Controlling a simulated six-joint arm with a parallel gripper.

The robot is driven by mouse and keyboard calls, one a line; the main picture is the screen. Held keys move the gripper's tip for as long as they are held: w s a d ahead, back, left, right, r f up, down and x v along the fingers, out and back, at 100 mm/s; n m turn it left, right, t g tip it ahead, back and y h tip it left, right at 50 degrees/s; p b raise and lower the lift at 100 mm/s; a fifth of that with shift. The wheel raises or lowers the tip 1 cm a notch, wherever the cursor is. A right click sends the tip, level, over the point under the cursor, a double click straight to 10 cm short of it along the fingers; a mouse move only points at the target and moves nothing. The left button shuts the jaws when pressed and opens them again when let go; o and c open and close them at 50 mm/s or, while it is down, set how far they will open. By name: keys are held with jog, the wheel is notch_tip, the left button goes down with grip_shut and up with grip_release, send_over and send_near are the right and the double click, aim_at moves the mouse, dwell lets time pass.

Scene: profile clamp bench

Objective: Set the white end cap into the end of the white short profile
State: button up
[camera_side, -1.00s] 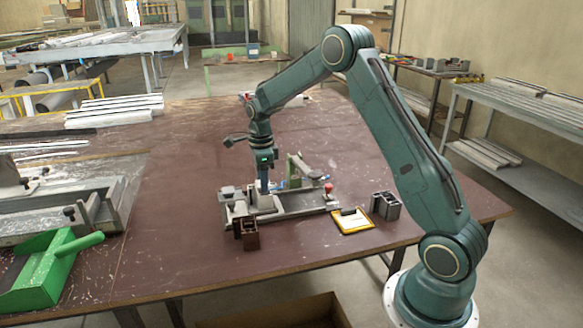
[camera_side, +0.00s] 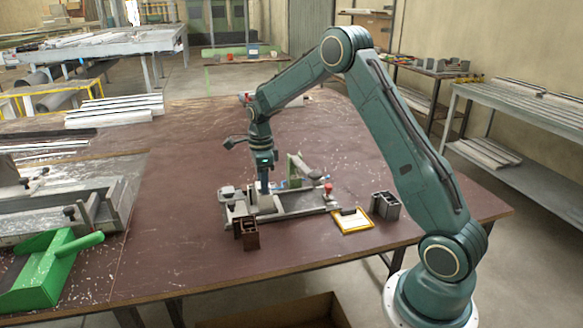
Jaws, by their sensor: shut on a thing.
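The white short profile (camera_side: 264,204) appears as a pale block in the clamp fixture (camera_side: 300,205) on the brown bench. My gripper (camera_side: 264,190) points straight down at the top of this profile. Its fingers are shut on the white end cap, which is too small and too covered by the fingers to make out. I cannot tell from this view whether the cap touches the profile's end or sits in it.
A red-knobbed clamp lever (camera_side: 328,188) stands right of my gripper. A brown profile piece (camera_side: 247,233) stands in front, a yellow-edged tray (camera_side: 352,228) and grey profile pieces (camera_side: 386,206) to the right. A green dustpan (camera_side: 45,270) lies far left. The bench's front middle is clear.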

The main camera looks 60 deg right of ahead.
dwell(0.3)
jog(key=o, duration=1.5)
jog(key=shift+r, duration=0.1)
jog(key=shift+r, duration=2.9)
